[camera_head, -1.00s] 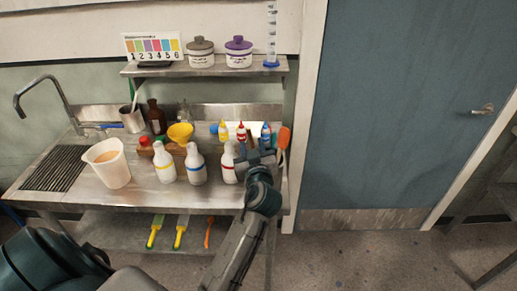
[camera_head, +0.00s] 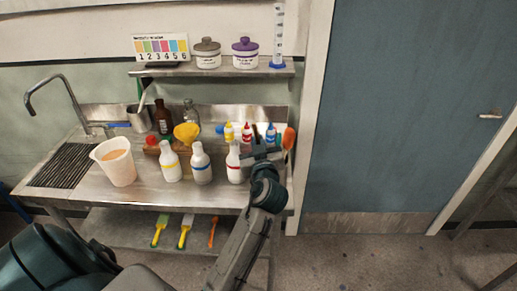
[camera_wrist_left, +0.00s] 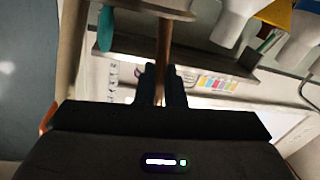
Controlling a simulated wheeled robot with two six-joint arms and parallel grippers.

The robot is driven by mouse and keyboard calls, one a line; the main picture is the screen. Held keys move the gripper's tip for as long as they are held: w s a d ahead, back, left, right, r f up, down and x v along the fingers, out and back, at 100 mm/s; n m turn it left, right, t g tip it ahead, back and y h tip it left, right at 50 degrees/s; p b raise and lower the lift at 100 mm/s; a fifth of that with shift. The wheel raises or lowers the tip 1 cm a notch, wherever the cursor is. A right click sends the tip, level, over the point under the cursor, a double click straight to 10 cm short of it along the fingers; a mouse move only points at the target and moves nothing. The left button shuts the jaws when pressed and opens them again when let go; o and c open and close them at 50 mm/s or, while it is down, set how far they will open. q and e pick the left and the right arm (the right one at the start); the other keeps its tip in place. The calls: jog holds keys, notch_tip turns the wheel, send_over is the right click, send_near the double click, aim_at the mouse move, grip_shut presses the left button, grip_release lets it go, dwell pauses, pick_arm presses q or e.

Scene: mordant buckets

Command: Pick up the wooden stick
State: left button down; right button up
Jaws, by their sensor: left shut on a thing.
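My left gripper (camera_head: 262,152) is at the right end of the steel counter, just right of the white bottle with a red band (camera_head: 235,163). In the left wrist view the gripper (camera_wrist_left: 162,85) is shut on the wooden stick (camera_wrist_left: 164,45), a thin brown rod running up from between its fingers. In the head view I cannot make out the stick; my gripper and arm cover that spot. My right gripper is not in view.
White bottles (camera_head: 201,165), a beige pitcher (camera_head: 118,165), a yellow funnel (camera_head: 186,133) and small dropper bottles (camera_head: 229,132) crowd the counter (camera_head: 145,190). An orange-headed tool (camera_head: 289,138) stands close by my gripper. A shelf (camera_head: 215,68) with jars hangs above. A blue door (camera_head: 400,120) is at right.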

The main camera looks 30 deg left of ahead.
pick_arm(q)
notch_tip(320, 180, up, 17)
jog(key=b, duration=0.2)
jog(key=shift+f+b, duration=0.15)
jog(key=shift+b, duration=0.25)
jog(key=shift+a, duration=0.1)
